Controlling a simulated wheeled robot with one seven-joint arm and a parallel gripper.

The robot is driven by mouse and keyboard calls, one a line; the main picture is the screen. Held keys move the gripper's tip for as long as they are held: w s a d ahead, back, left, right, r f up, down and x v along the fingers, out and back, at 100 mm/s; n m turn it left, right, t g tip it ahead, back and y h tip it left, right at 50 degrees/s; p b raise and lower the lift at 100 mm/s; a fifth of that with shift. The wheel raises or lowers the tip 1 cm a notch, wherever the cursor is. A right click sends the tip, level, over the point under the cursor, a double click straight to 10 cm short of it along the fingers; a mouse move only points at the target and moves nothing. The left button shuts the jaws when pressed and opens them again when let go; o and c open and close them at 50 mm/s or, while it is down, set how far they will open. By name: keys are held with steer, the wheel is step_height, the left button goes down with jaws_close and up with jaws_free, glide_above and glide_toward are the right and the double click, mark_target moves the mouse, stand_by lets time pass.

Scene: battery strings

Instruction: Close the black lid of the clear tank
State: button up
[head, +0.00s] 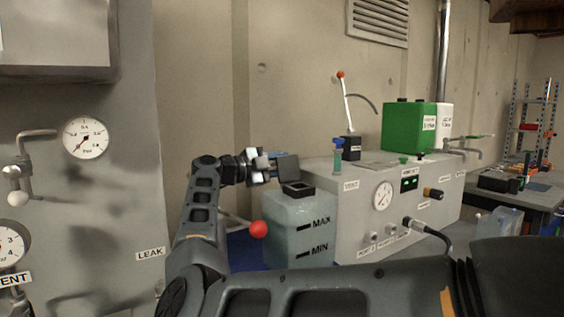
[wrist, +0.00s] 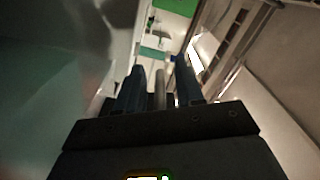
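The clear tank (head: 297,232), marked MAX and MIN, stands in the middle of the head view with pale liquid in it. In the wrist view the two blue fingers (wrist: 160,85) are apart. A narrow grey strip shows between them, and I cannot tell what it is.
A grey machine (head: 400,205) with a gauge stands right beside the tank. A lever with a red knob (head: 341,75) and a green box (head: 409,127) stand on it. A red ball knob (head: 258,229) is at the tank's left. A gauge cabinet (head: 85,190) fills the left.

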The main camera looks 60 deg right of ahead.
steer(key=shift+s+d, duration=0.1)
steer(key=shift+d, duration=0.05)
steer(key=shift+c, duration=0.3)
jaws_close()
steer(key=shift+r, duration=0.1)
